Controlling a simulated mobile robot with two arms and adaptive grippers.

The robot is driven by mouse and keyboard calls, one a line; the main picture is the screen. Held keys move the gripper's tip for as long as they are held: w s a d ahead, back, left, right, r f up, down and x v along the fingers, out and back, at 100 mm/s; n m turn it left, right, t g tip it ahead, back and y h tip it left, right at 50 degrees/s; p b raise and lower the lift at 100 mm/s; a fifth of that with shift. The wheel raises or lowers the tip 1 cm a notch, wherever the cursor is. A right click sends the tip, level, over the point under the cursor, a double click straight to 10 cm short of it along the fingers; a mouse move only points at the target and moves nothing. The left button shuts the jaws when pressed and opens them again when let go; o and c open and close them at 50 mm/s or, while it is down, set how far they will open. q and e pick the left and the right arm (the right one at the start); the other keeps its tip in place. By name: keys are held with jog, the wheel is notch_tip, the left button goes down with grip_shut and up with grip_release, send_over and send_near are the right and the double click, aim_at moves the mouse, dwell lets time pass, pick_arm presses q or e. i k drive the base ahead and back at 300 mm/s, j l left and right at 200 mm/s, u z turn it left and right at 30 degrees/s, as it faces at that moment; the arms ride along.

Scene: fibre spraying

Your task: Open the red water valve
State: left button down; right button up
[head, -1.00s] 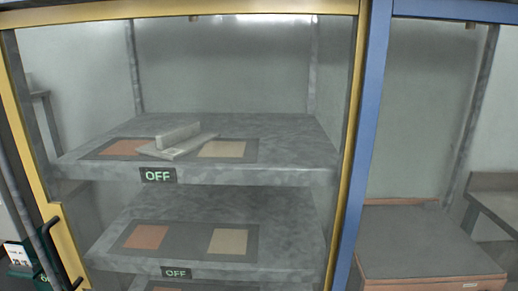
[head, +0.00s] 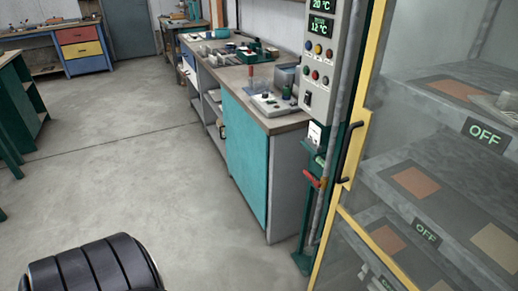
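The red water valve (head: 313,180) is a small red lever on the green and grey post (head: 318,215), just left of the glazed cabinet's yellow door frame. It sits low on the post, below the control panel. I cannot tell its exact setting at this size. A black rounded part of my own body shows at the bottom left. No gripper is in view, and none is near the valve in this picture.
A grey control panel (head: 322,75) with displays and coloured buttons is above the valve. The yellow-framed cabinet door (head: 365,110) has a black handle (head: 350,152). A workbench with a teal door (head: 243,150) stands behind. The concrete floor (head: 130,165) at left is clear.

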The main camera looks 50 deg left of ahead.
aim_at(311, 179)
jog(key=u, duration=1)
